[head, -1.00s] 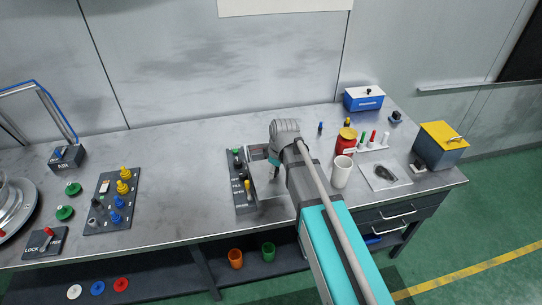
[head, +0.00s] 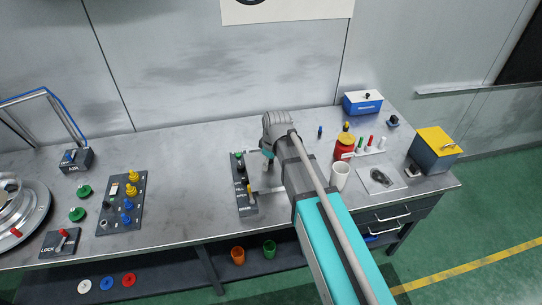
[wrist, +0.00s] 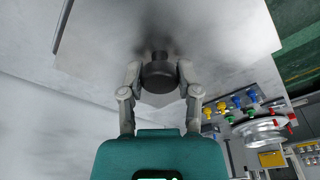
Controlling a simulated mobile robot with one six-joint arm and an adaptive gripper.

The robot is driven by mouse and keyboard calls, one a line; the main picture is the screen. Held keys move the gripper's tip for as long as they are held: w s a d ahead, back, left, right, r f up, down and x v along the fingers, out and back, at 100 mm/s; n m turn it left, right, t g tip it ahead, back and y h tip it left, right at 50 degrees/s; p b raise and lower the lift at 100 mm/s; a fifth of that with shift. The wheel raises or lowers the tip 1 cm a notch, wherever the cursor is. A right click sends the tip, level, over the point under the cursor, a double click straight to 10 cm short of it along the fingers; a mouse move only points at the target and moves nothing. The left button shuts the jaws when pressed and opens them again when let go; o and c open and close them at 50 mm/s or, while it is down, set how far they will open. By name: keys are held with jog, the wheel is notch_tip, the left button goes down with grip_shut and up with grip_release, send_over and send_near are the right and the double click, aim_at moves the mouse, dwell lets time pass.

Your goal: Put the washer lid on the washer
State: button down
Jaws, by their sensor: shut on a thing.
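My gripper (wrist: 160,78) is shut on a dark round knob (wrist: 159,74) in the wrist view. In the head view my wrist is over the bench beside a dark control panel (head: 243,198) with green and yellow knobs. The washer is not clearly visible, and I cannot tell whether the lid touches anything.
A red jar (head: 344,149), a white cup (head: 340,176) and small coloured pegs stand right of my arm. A blue box (head: 363,104) and a yellow-topped box (head: 435,151) are farther right. A knob board (head: 122,203) and metal wheel (head: 35,205) are left. Bench between the boards is clear.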

jog(key=shift+s+a+r+p, duration=0.1)
jog(key=shift+a+r+p, duration=0.1)
jog(key=shift+r+p, duration=0.35)
jog(key=shift+a+r+p, duration=0.2)
jog(key=shift+r+p, duration=0.05)
jog(key=shift+r, duration=0.5)
jog(key=shift+f, duration=0.1)
jog(key=w+f+b, duration=0.9)
jog(key=w, duration=0.4)
jog(key=shift+w, duration=0.1)
